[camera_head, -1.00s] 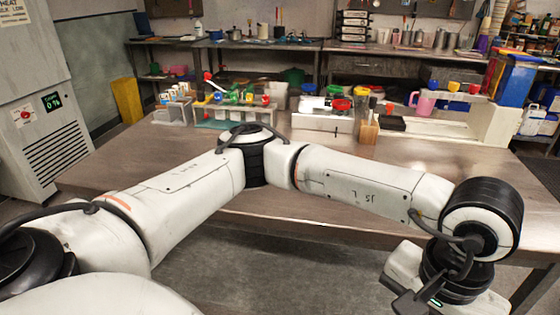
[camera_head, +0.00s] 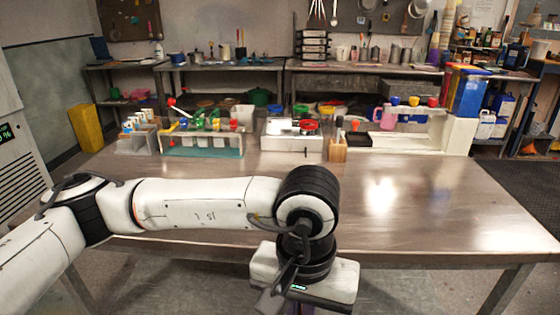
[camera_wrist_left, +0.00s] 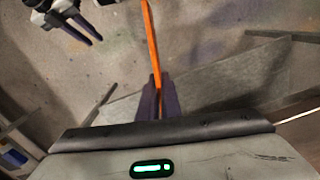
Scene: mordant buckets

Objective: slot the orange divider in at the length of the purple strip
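The orange divider (camera_wrist_left: 151,45) is a thin, long strip in the left wrist view. My left gripper (camera_wrist_left: 158,88) is shut on it near one end, and the rest sticks out away from the fingers over the floor. In the head view the left wrist (camera_head: 300,275) hangs in front of the table's near edge; its fingertips and the divider are hidden there. My right gripper (camera_wrist_left: 80,28) shows at the upper left of the left wrist view, its two dark fingers close together; whether they are apart is unclear. I cannot make out a purple strip.
The metal table (camera_head: 400,200) is bare across its front and right. Along its back stand a teal-based rack (camera_head: 205,152), a white box (camera_head: 290,147) with a red dish (camera_head: 309,126), a wooden block (camera_head: 337,151) and a white shelf unit (camera_head: 455,137) with a pink mug (camera_head: 386,119).

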